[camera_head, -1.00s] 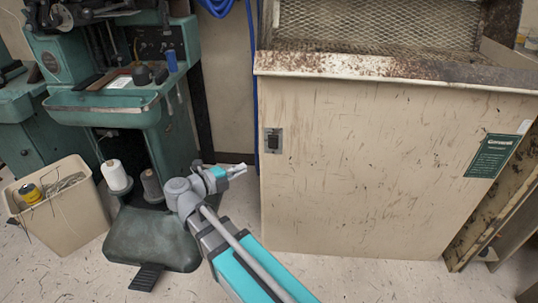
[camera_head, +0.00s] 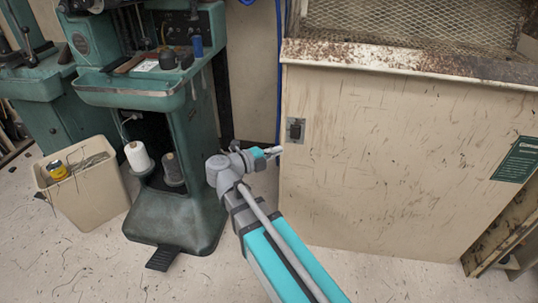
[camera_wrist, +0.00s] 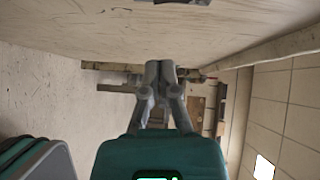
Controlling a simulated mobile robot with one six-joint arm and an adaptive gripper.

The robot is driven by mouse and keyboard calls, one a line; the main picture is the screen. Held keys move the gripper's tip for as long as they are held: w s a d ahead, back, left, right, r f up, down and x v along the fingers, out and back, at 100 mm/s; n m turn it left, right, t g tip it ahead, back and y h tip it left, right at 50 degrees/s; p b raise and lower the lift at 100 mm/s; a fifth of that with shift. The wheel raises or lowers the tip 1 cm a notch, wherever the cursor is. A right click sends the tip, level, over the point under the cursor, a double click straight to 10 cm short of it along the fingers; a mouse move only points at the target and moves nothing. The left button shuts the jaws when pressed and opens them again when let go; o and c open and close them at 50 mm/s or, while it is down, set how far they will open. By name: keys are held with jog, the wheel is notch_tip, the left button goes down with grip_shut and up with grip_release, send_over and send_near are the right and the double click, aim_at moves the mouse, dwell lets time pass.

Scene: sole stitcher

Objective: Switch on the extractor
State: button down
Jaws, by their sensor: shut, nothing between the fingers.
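The extractor (camera_head: 380,170) is a large cream, scratched cabinet with a rusty top ledge and wire mesh above. A small grey switch plate with a dark rocker (camera_head: 296,130) sits on its front near the left edge. I cannot tell the rocker's position. My gripper (camera_head: 277,151) is shut and empty, just left of and below the switch in the head view, apparently apart from it. In the wrist view the closed fingertips (camera_wrist: 159,67) show beside the pale cabinet panel (camera_wrist: 120,38). A dark piece at that view's top edge is cut off and may be the switch.
A green stitching machine (camera_head: 170,190) with thread cones stands at left, with a cream bin (camera_head: 85,195) beside it. A blue hose (camera_head: 279,70) hangs along the cabinet's left side. A green label (camera_head: 517,159) is on the cabinet's right. Floor in front is clear.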

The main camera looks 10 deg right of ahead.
aim_at(296, 138)
jog(key=shift+w+d+f+b, duration=0.2)
jog(key=shift+w+d+f, duration=0.05)
jog(key=shift+w+d, duration=1.15)
jog(key=shift+w+d+f+b, duration=0.2)
jog(key=shift+w+d, duration=1.05)
jog(key=shift+w, duration=0.25)
jog(key=shift+w+a+f+b, duration=0.1)
jog(key=shift+w+a+b, duration=0.05)
jog(key=shift+a+b, duration=0.15)
